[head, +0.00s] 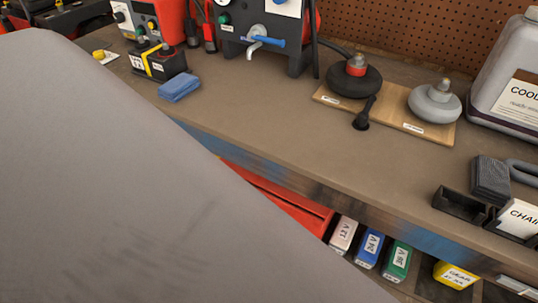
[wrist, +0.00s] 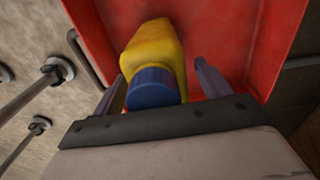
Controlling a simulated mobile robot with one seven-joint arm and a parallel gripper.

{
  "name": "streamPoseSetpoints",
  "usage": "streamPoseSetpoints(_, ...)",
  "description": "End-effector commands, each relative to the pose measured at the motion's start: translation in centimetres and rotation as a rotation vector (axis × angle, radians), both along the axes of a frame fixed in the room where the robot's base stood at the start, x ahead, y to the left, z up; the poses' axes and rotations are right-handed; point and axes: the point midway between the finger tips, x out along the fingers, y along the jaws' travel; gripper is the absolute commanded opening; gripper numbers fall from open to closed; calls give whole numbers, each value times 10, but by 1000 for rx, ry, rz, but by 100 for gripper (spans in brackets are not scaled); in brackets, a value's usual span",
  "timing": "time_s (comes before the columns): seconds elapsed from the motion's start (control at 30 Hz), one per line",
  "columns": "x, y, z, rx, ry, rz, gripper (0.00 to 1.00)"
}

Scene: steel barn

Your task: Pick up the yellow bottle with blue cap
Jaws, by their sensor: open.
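The yellow bottle (wrist: 155,48) with its blue cap (wrist: 152,88) shows in the wrist view, cap toward me, against a red tray or box (wrist: 215,30). My gripper (wrist: 158,72) is open, with one finger on each side of the bottle. The right finger has a visible gap to the bottle; the left finger is close to it, and I cannot tell whether it touches. The bottle's far end reaches up the red surface. In the head view I do not make out the bottle or my fingers; a large grey surface, probably my arm, covers the left side.
In the head view a red box (head: 285,200) lies under the workbench (head: 290,130), beside white, blue (head: 369,247) and green (head: 397,259) labelled packs and a yellow labelled container (head: 455,275). The bench edge overhangs them. Metal rods (wrist: 25,95) stand left in the wrist view.

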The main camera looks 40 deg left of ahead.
Motion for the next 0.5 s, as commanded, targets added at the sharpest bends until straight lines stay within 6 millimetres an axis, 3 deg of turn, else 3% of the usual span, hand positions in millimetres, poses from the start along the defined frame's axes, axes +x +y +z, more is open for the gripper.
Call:
streamPoseSetpoints(0.13,0,0,0,0,0,0,76)
streamPoseSetpoints(0.5,0,0,1,0,0,1,28)
